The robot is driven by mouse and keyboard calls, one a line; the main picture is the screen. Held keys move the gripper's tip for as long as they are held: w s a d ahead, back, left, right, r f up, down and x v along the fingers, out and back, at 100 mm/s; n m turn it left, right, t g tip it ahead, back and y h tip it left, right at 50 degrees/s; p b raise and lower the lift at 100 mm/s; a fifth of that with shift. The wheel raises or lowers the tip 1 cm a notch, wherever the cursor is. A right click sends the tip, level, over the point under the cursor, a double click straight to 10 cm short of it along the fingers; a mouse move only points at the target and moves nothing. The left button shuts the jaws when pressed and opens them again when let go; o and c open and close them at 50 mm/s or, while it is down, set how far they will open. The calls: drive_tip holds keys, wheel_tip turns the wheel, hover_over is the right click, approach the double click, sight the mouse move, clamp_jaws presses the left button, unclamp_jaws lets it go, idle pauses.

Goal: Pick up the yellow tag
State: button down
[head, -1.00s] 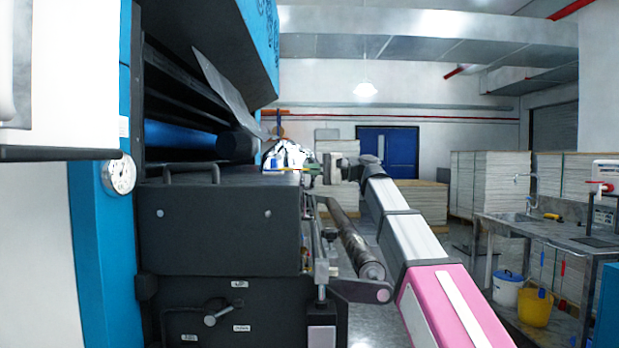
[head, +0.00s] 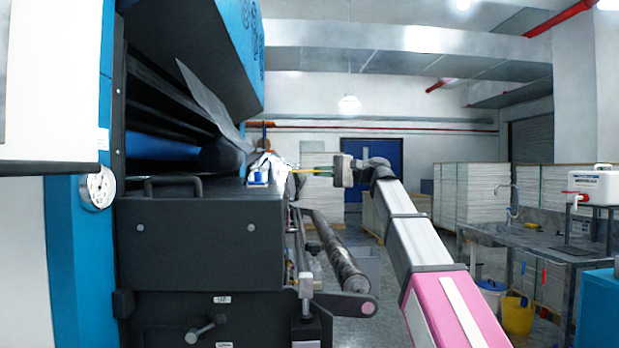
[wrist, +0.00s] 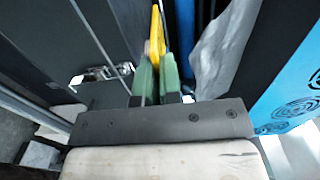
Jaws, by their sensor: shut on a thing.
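The yellow tag (wrist: 156,35) shows in the wrist view as a narrow yellow strip between and beyond my green fingertips. My gripper (wrist: 156,62) is shut on its near end, and the fingers hide that part. In the head view my gripper (head: 312,171) is small, at the end of my outstretched arm, just right of the dark machine's top corner. A thin yellow-green line shows at its fingers there; the tag cannot be told clearly from them.
The black and blue laminating machine (head: 200,240) fills the left. A crumpled white and blue thing (head: 262,170) lies on its top edge. A grey sheet (wrist: 222,50) hangs close to the right of my fingers. A long roller (head: 338,255) is below.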

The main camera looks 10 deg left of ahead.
drive_tip(key=w+d+r, duration=0.1)
drive_tip(key=d+r, duration=0.1)
drive_tip(key=d, duration=0.3)
drive_tip(key=shift+w+d, duration=0.2)
drive_tip(key=shift+d, duration=0.2)
idle(1.2)
drive_tip(key=w+d+f+m+t+h, duration=0.25)
drive_tip(key=w+f+m+t, duration=0.35)
drive_tip(key=f, duration=0.3)
drive_tip(key=w+d+f+m+t+h, duration=0.1)
drive_tip(key=w+d+f+m+t, duration=0.3)
drive_tip(key=w+f+t, duration=0.4)
drive_tip(key=w+d+f+m+t+h, duration=0.1)
drive_tip(key=d+f+m+t+h, duration=0.3)
drive_tip(key=d+f+h, duration=0.3)
drive_tip(key=w+d+f+m+t+h, duration=0.1)
drive_tip(key=d+f+m+t+h, duration=0.3)
drive_tip(key=d, duration=0.8)
wheel_tip(320, 180, down, 3)
drive_tip(key=m+h, duration=0.2)
drive_tip(key=h, duration=0.1)
drive_tip(key=shift+w+f+m, duration=0.15)
drive_tip(key=shift+w+m, duration=0.1)
drive_tip(key=shift+m, duration=0.05)
